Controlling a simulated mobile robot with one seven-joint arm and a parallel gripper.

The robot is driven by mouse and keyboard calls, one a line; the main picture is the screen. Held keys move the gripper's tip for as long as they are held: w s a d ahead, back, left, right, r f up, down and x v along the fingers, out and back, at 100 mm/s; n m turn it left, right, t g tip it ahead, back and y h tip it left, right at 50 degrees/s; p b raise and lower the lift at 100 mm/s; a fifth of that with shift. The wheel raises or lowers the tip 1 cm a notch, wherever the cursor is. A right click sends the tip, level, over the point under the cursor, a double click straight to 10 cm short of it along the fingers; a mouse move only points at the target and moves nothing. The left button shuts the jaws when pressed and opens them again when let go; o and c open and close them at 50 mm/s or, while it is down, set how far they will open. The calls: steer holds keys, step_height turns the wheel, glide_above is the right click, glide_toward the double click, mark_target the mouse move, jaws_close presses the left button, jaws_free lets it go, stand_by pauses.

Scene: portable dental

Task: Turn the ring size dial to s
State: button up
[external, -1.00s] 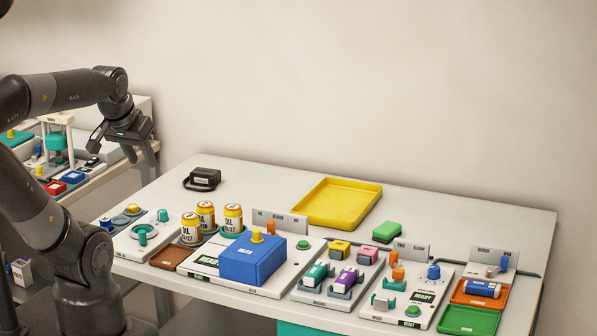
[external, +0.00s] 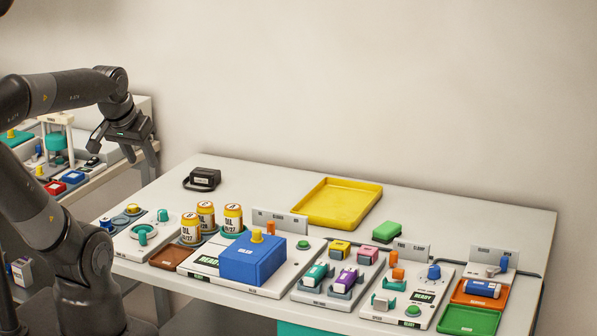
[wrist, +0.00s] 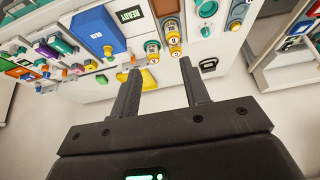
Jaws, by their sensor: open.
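No dial can be read as the ring size dial, because the labels are too small. A teal dial (external: 142,237) sits on the white panel at the table's left end, with a teal knob (external: 163,215) behind it. A blue dial (external: 434,271) stands on a panel at the right. My gripper (external: 112,147) is in the air off the table's left end, above and left of the teal dial and touching nothing. In the wrist view my gripper (wrist: 160,67) is open, with nothing between its fingers.
Several yellow oil cans (external: 233,218) and a blue box (external: 252,261) stand right of the left panel. A yellow tray (external: 345,181) and a black case (external: 202,179) lie farther back. The table between them is clear. A second bench stands behind my arm.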

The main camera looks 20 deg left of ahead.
steer(key=shift+o, duration=0.4)
steer(key=w+a+n+g, duration=0.1)
steer(key=w+a+n, duration=0.1)
steer(key=w, duration=0.5)
steer(key=shift+w, duration=0.15)
steer(key=n+g, duration=0.5)
steer(key=n, duration=0.2)
glide_above(162, 210)
step_height(162, 210, down, 16)
step_height(162, 210, down, 10)
steer(key=shift+d+f, duration=0.1)
steer(key=shift+c, duration=0.5)
steer(key=c, duration=0.9)
